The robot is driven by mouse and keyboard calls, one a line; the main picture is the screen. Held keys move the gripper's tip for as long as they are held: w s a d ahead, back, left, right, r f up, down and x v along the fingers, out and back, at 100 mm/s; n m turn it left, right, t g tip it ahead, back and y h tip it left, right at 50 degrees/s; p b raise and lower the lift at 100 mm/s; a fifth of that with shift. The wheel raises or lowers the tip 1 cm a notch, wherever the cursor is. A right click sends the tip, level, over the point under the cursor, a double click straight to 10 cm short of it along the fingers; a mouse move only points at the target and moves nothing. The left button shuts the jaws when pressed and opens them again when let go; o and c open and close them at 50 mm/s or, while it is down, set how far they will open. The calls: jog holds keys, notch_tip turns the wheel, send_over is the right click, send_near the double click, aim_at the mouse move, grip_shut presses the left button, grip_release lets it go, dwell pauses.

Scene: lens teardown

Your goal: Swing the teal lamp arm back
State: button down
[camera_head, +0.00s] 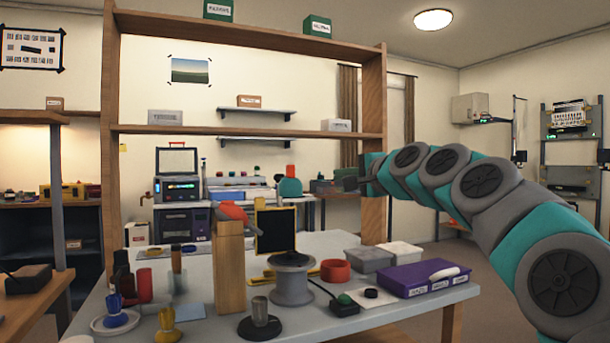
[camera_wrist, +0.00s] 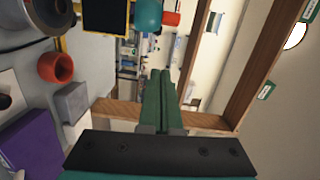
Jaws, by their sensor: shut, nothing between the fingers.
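No lamp arm can be made out for certain. A rounded teal object (camera_head: 290,187) with a red block above it stands behind the black panel in the head view. It also shows at the top of the wrist view (camera_wrist: 148,14); I cannot tell whether it is part of the lamp. My gripper (camera_head: 345,183) is raised above the back right of the table, beside the right wooden post, with my arm coming in from the right. In the wrist view its two long green fingers (camera_wrist: 160,85) lie together, shut and empty. They appear apart from the teal object.
A wooden shelf frame (camera_head: 374,150) rises behind the table (camera_head: 395,310). The table holds a grey spool (camera_head: 292,280), yellow-framed black panel (camera_head: 275,231), wooden block (camera_head: 229,270), red ring (camera_head: 335,270), grey bins (camera_head: 368,259) and purple box (camera_head: 420,280). Its front left is crowded with small parts.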

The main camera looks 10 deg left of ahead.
aim_at(285, 179)
jog(key=shift+d+r+m, duration=0.1)
jog(key=shift+r+m, duration=0.3)
jog(key=w+a+p, duration=0.1)
jog(key=w+a, duration=0.5)
jog(key=a, duration=0.3)
jog(key=shift+a+p, duration=0.4)
dwell(0.7)
jog(key=shift+w, duration=0.1)
jog(key=shift+a, duration=0.1)
